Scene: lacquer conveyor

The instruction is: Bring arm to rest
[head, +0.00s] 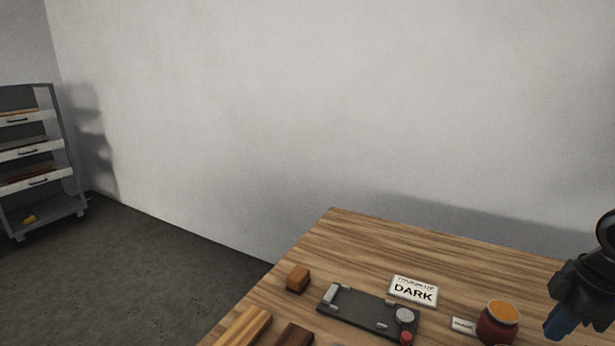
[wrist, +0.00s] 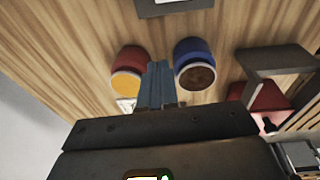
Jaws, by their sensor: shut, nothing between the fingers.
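My gripper (head: 558,324) is at the right edge of the head view, over the wooden table (head: 400,240), with its blue fingers pointing down. In the wrist view the blue fingers (wrist: 156,84) are together and hold nothing. They appear between a red jar with amber contents (wrist: 128,72) and a blue jar with dark brown contents (wrist: 195,64). The red jar also shows in the head view (head: 498,325), left of my gripper. Most of my arm is outside the head view.
A dark fixture (head: 360,312), a "DARK" sign (head: 414,291), a small card (head: 463,325) and several wooden blocks (head: 298,278) are on the table. A grey stand (wrist: 275,60) is right of the jars. A shelf rack (head: 40,155) stands far left; floor between is clear.

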